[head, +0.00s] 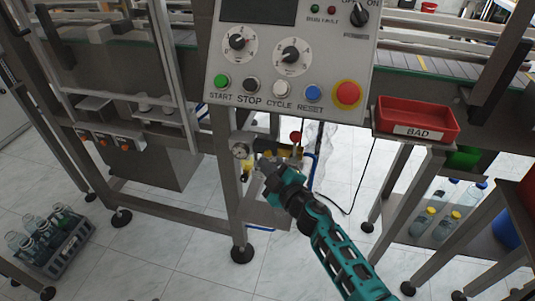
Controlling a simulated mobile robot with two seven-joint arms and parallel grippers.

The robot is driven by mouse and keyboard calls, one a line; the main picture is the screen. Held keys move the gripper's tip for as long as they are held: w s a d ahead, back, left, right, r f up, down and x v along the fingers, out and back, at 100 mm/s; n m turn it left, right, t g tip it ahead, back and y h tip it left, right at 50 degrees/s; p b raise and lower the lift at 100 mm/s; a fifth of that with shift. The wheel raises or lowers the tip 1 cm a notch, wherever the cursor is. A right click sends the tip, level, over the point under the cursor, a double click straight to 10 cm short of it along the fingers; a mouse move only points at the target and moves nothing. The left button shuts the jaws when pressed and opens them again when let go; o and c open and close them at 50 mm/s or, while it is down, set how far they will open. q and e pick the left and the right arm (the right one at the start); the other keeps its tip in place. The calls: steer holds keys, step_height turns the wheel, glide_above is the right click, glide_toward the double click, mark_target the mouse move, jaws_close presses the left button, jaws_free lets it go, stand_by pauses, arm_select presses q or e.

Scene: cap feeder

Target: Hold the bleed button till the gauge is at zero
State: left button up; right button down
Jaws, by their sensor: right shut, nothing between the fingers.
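A small round gauge (240,150) with a pale face is mounted on the frame below the control panel. Its needle is too small to read. Beside it is an air fitting assembly with yellow parts (286,151) and a red knob (296,137) on top. My right gripper (262,164) is shut and empty, its tips just right of and below the gauge, in front of the assembly. I cannot make out the bleed button, and the gripper covers part of the assembly. I cannot tell whether the tips touch anything. My left gripper is not in view.
The control panel (230,103) with several buttons and dials overhangs the assembly. A red bin marked BAD (418,131) stands on a stand at right. A bottle crate (80,240) is on the floor at left. Blue tubing and a black cable hang beside the assembly.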

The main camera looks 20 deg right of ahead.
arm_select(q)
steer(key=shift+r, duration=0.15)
arm_select(e)
steer(key=s+a, duration=0.2)
steer(key=s, duration=0.2)
steer(key=shift+s+a, duration=0.1)
steer(key=shift+a, duration=0.3)
stand_by(0.3)
arm_select(q)
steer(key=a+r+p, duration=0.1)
steer(key=p, duration=0.1)
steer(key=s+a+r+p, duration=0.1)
steer(key=p, duration=0.2)
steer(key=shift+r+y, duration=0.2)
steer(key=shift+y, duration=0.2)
arm_select(e)
steer(key=s+d+f+m+g, duration=0.1)
steer(key=s+f+m+g, duration=0.1)
steer(key=s, duration=0.8)
steer(key=s+d+f+m+g+h, duration=0.1)
steer(key=s+m+g, duration=0.3)
steer(key=s+m, duration=0.3)
steer(key=s, duration=0.2)
steer(key=shift+s+d+f+m+h, duration=0.3)
steer(key=shift+s+f, duration=0.05)
steer(key=shift+s, duration=0.05)
